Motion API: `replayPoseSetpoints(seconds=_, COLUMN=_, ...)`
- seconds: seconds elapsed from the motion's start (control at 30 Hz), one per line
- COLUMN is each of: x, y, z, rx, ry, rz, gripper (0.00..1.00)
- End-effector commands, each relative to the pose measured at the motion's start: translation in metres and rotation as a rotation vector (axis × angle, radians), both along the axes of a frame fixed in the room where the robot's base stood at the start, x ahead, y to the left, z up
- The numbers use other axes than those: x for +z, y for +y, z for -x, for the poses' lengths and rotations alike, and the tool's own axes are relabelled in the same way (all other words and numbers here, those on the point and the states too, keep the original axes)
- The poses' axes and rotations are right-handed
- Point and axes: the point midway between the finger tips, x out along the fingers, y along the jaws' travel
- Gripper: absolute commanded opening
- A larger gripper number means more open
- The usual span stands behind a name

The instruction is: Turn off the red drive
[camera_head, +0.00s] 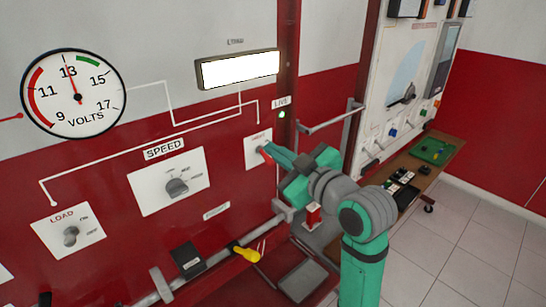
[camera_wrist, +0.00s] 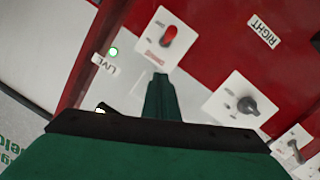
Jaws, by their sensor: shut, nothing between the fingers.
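A red rocker switch (camera_wrist: 168,37) sits on a white plate (camera_wrist: 154,54) in the wrist view; its small red label is hard to read. In the head view the same white plate (camera_head: 253,150) is on the red panel, and my gripper largely hides the switch. My gripper (camera_head: 270,150) is shut and empty, its tip pointing at the plate. In the wrist view the closed green fingers (camera_wrist: 160,80) end just below the switch, with a visible gap in the picture; contact cannot be told. A green LIVE lamp (camera_head: 282,114) is lit above the plate.
A SPEED dial (camera_head: 177,187) and a LOAD switch (camera_head: 71,235) are left on the panel. A volt gauge (camera_head: 73,94) reads about 13. A grey rail (camera_head: 330,120) and a yellow-handled tool (camera_head: 246,252) are near my arm. A low bench (camera_head: 440,138) stands at right.

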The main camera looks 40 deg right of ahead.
Motion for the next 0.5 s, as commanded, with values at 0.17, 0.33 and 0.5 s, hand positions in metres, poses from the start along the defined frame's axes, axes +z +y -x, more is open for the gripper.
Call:
replayPoseSetpoints(seconds=0.17, x=-0.013, y=-0.001, z=0.036, rx=-0.007, ry=0.001, rz=-0.007, gripper=0.0)
replayPoseSetpoints(seconds=0.33, x=-0.022, y=0.006, z=0.063, rx=0.003, ry=0.002, rz=-0.004, gripper=0.0)
replayPoseSetpoints(seconds=0.5, x=-0.027, y=0.009, z=0.081, rx=0.006, ry=0.002, rz=-0.005, gripper=0.0)
